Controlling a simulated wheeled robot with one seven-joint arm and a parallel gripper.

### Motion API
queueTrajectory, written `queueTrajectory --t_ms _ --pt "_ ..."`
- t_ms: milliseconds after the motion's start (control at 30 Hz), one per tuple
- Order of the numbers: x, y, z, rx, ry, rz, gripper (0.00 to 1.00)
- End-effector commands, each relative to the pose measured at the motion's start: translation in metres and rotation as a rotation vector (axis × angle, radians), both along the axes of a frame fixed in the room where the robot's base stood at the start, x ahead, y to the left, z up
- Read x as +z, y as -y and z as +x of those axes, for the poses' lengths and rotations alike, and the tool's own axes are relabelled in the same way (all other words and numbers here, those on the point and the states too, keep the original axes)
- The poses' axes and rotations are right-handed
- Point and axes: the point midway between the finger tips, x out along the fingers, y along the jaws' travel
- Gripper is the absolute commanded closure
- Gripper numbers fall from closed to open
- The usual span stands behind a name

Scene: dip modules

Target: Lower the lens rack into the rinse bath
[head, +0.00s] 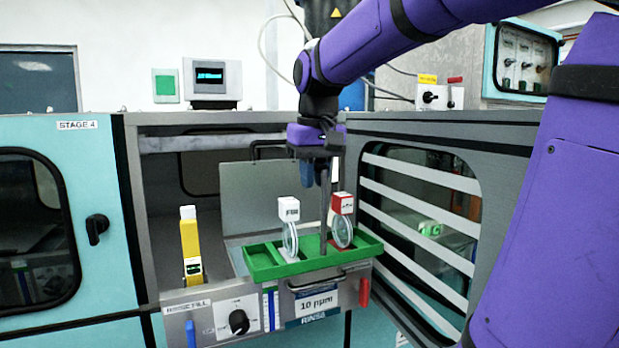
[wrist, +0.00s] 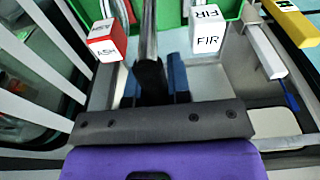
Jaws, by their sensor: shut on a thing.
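The green lens rack (head: 290,267) is a tray with a tall grey post (head: 324,220). Two round lenses stand in it, one with a white FIR tag (head: 289,209) and one with a red and white tag (head: 342,203). My gripper (head: 320,178) is shut on the upper part of the post. In the wrist view my gripper (wrist: 158,85) holds the post (wrist: 149,35), with parts of the green rack (wrist: 175,12) at the top. The rinse bath's front (head: 312,300) shows below the rack. The rack hides its opening, so I cannot tell their gap.
A grey lid panel (head: 262,190) stands behind the rack. A barred door (head: 440,170) stands open close on the right. A yellow upright bottle-like thing (head: 190,245) stands at the left. A control panel with a black knob (head: 238,321) is at the front.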

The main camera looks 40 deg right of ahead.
Motion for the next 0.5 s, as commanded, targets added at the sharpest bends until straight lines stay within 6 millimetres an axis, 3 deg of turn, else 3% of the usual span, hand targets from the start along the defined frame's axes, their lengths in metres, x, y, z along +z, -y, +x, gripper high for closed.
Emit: queueTrajectory --t_ms 500 --pt "-0.003 0.012 0.041 0.000 0.000 0.000 1.00"
